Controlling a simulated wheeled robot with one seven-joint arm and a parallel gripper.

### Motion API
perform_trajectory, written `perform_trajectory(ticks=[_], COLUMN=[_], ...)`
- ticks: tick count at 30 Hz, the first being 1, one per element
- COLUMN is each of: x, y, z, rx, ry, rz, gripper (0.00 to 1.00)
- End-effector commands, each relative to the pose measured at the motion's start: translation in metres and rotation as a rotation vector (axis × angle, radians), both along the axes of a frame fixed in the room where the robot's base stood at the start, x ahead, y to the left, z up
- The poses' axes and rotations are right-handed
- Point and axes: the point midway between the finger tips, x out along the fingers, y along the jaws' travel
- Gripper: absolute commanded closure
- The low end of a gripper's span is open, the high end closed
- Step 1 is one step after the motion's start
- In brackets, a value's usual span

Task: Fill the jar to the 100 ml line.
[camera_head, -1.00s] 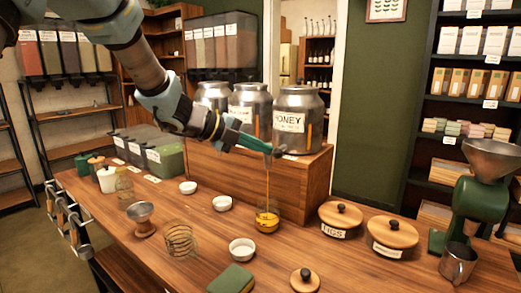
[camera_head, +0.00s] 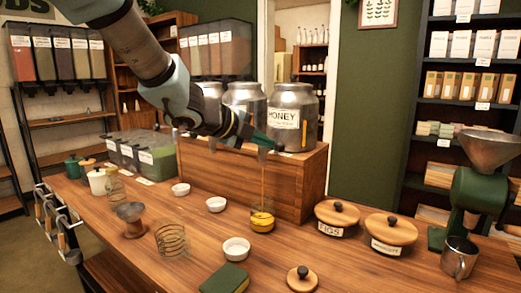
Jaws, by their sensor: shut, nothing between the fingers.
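A small glass jar (camera_head: 262,224) with yellow-amber honey in it stands on the counter, below the steel can labelled HONEY (camera_head: 291,112). A thin amber stream (camera_head: 262,185) runs down from near the can's outlet into the jar. The jar's marks are too small to read, so I cannot tell its level against the 100 ml line. My gripper (camera_head: 272,144) is shut and empty, beside the front of the HONEY can and above the jar. It hides the outlet and handle area, and I cannot tell whether it touches them.
The cans stand on a wooden box (camera_head: 240,186). The FIGS crock (camera_head: 337,220) and green grinder (camera_head: 481,205) stand to the right.

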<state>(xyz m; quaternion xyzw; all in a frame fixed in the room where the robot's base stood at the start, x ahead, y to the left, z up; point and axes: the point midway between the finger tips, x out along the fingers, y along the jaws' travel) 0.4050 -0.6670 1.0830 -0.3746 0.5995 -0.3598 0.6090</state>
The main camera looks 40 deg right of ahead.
Motion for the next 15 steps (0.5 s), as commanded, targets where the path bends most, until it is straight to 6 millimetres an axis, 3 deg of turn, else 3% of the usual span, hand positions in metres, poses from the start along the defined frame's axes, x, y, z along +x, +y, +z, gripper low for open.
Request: perform_trajectory(ticks=[15], x=[-0.0074], y=[-0.0108], z=[0.0001], rx=[0.000], ry=[0.001], rz=[-0.007], gripper=[1.00])
